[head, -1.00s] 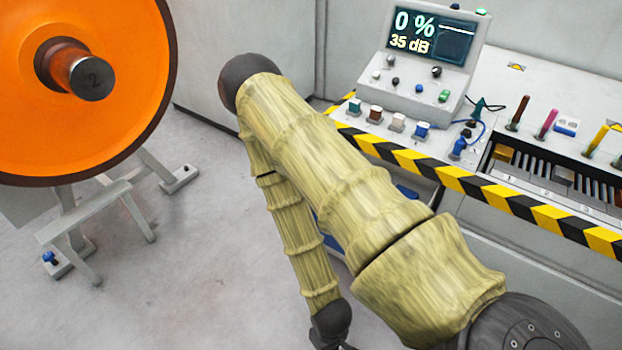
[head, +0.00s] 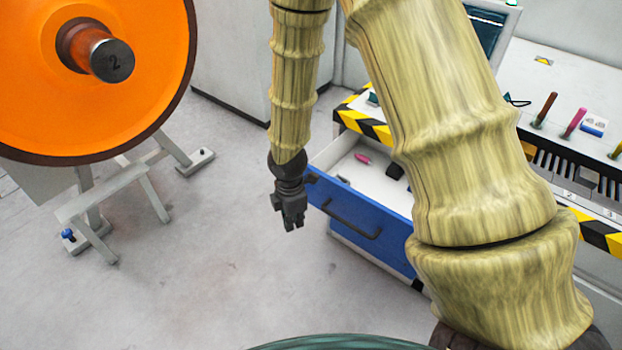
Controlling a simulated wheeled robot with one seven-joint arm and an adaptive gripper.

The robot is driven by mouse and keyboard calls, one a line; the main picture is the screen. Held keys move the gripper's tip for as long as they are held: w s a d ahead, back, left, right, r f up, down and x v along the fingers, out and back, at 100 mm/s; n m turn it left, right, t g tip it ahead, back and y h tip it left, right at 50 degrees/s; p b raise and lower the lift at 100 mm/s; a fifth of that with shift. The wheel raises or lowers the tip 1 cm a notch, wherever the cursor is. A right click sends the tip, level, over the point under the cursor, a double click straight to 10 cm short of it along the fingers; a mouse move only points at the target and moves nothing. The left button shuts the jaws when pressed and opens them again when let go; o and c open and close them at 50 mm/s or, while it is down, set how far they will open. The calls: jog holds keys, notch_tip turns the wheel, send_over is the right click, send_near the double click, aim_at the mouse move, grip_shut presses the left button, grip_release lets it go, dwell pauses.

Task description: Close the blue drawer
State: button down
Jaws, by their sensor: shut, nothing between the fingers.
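The blue drawer (head: 385,222) is pulled out from under the workbench, with its blue front facing the lower left and a dark bar handle (head: 350,222) on it. Its white inside shows a pink item (head: 362,158) and a few small dark items. My gripper (head: 292,224) points down, shut and empty, just left of the drawer front's left end. I cannot tell whether it touches the front. My arm hides the right part of the drawer.
A large orange wheel (head: 150,110) on a grey stand (head: 125,190) is at the left. The bench has a yellow-black striped edge (head: 592,236) and coloured rods (head: 573,122) on top. The grey floor (head: 225,270) between stand and drawer is clear.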

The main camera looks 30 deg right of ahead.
jog(key=w+d+r+n+t+h, duration=0.1)
jog(key=w+d+r+n, duration=0.1)
jog(key=w+r+n, duration=0.3)
jog(key=w+d+r+h, duration=0.1)
jog(key=w+d+r, duration=0.15)
jog(key=r, duration=0.45)
jog(key=w+d+f, duration=0.2)
jog(key=d+f, duration=0.4)
jog(key=f, duration=0.4)
jog(key=w+d+p, duration=0.4)
jog(key=d+p, duration=0.1)
jog(key=d, duration=0.5)
jog(key=w+d+p, duration=0.5)
jog(key=d+p, duration=0.1)
jog(key=d, duration=0.5)
jog(key=shift+d, duration=0.3)
jog(key=shift+r, duration=0.15)
jog(key=shift+p, duration=0.3)
